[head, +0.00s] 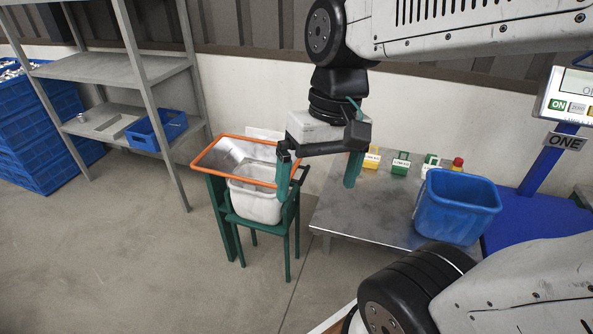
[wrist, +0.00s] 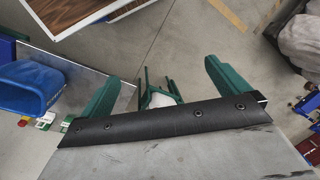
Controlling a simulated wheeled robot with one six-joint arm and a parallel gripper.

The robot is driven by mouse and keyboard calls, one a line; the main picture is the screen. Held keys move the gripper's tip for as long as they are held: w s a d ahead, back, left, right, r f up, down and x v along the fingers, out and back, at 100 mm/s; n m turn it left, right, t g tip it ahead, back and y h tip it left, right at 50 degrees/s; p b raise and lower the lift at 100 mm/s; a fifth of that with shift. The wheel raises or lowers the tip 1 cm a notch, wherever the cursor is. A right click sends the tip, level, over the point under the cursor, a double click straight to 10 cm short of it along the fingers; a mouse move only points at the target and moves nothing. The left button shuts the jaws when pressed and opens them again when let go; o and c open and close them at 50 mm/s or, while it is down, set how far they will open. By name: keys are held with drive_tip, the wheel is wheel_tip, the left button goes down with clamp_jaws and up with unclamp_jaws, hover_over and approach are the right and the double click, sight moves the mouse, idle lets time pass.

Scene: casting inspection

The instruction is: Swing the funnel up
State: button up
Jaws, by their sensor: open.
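The funnel (head: 222,155), a grey metal hopper with an orange rim, sits low over a white bucket (head: 255,205) in the green stand (head: 238,232) in the head view. My gripper (head: 320,172) is at the right end of the funnel, its green fingers spread wide and pointing down. In the head view it overlaps the funnel's right edge; I cannot tell whether it touches. In the wrist view my gripper (wrist: 165,90) is open with nothing held between the fingers. Part of the green stand (wrist: 143,88) and white bucket (wrist: 165,100) shows beyond them. I cannot make out the funnel there.
A metal table (head: 375,215) stands right of the stand, with small labelled blocks (head: 400,165) and a blue bin (head: 457,207). A grey shelf (head: 110,68) holding a blue tray (head: 157,130) is at the back left. The floor at front left is clear.

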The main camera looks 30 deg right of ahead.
drive_tip(key=w+f+m+g+y, duration=0.2)
drive_tip(key=w+f+m+y, duration=0.3)
drive_tip(key=w, duration=0.5)
drive_tip(key=m+t+y, duration=0.8)
drive_tip(key=m+t, duration=0.1)
drive_tip(key=m, duration=0.4)
hover_over(306, 174)
drive_tip(key=s+a, duration=0.6)
drive_tip(key=s, duration=0.1)
wheel_tip(306, 174, down, 14)
drive_tip(key=w+d+f+m+t+h, duration=0.2)
drive_tip(key=d+f+m+t+h, duration=0.2)
drive_tip(key=d+f+m+t, duration=0.65)
drive_tip(key=w+a+g, duration=0.1)
drive_tip(key=w+a+f+n+g, duration=0.1)
drive_tip(key=w+a, duration=0.1)
drive_tip(key=w+a+n+g, duration=0.1)
drive_tip(key=w+a, duration=0.1)
drive_tip(key=shift+w+f, duration=0.2)
drive_tip(key=shift+f, duration=0.15)
